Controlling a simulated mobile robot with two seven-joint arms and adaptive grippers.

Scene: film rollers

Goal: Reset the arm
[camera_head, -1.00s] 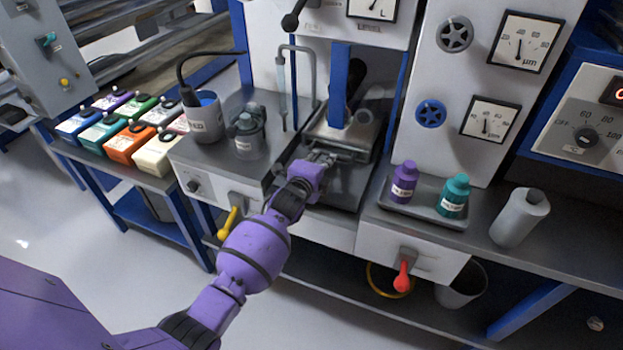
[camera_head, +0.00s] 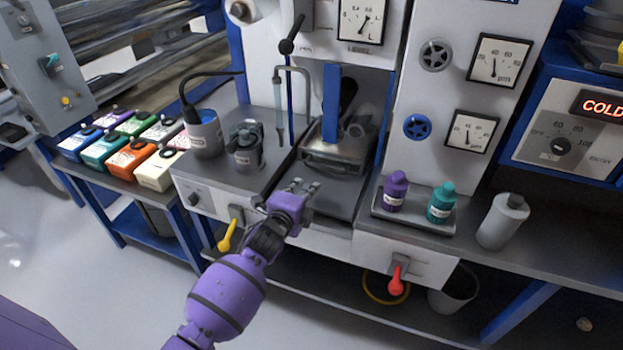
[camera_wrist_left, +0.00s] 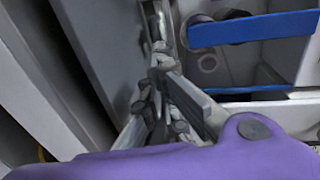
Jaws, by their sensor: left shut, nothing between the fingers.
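My purple left arm comes in from the lower left in the head view. Its left gripper (camera_head: 300,187) is in front of the metal tray press (camera_head: 335,150), above the front part of the grey bench plate. The fingers are closed together and hold nothing. In the left wrist view the gripper (camera_wrist_left: 160,75) also shows with its fingers together, and a blue bar (camera_wrist_left: 250,28) lies beyond them at the upper right. My right gripper is not in view.
A purple bottle (camera_head: 395,192) and a teal bottle (camera_head: 441,203) stand on a small tray right of the gripper. A grey canister (camera_head: 503,222) stands farther right. A grey jar (camera_head: 245,147) and a grey cup (camera_head: 204,135) stand left. Yellow (camera_head: 227,236) and red (camera_head: 396,281) levers project in front.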

